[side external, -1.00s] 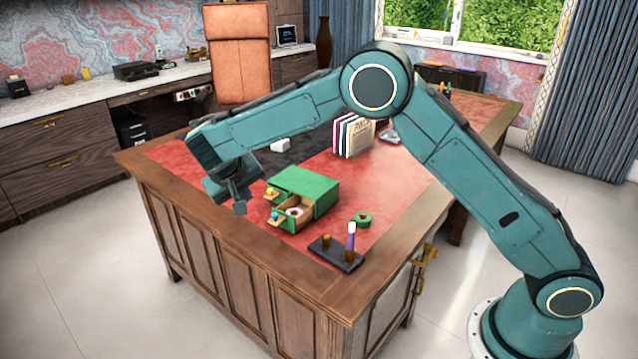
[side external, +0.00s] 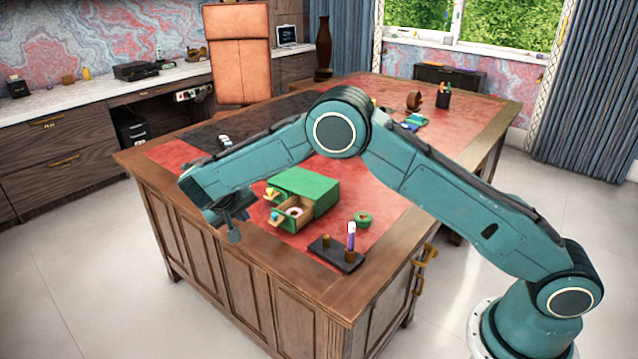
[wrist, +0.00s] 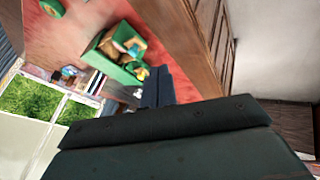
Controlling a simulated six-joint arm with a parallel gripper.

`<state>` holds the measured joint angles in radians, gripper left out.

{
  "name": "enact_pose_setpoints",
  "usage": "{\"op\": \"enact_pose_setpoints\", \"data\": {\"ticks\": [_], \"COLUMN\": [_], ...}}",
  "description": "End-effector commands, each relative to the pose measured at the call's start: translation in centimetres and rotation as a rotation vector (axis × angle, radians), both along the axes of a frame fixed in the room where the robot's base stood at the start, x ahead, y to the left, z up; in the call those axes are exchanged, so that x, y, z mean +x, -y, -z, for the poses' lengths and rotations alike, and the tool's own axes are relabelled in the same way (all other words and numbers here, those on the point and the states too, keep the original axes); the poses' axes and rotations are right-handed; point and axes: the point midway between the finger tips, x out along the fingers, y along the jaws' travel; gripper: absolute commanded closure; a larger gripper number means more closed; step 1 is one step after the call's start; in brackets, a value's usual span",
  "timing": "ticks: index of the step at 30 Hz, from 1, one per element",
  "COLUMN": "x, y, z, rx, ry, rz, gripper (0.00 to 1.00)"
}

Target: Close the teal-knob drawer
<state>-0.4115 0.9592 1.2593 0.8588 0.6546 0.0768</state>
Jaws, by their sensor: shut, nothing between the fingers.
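The green drawer box (side external: 308,187) sits on the red leather top near the desk's left front. Its lower drawer (side external: 297,223) is pulled out, showing a light wood inside with a small pink ring (side external: 294,211) in it. A teal knob (side external: 275,215) is on that drawer's front; a yellow knob (side external: 270,193) is above it. My gripper (side external: 233,236) is shut and empty, low by the desk's edge, left of the teal knob and apart from it. In the wrist view, my fingers (wrist: 157,87) show beside the green box (wrist: 100,48).
A dark stand (side external: 336,254) with a purple-and-white peg stands right of the box, with a green ring (side external: 363,219) behind it. The wooden desk rim (side external: 262,245) runs below my gripper and the drawer. Further items lie at the desk's far end.

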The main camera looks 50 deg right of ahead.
Motion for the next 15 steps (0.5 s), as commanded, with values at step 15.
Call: {"op": "enact_pose_setpoints", "data": {"ticks": [15], "x": [1.9], "y": [4.6], "z": [5.6], "rx": [0.000], "ry": [0.000], "rz": [0.002], "gripper": [1.00]}}
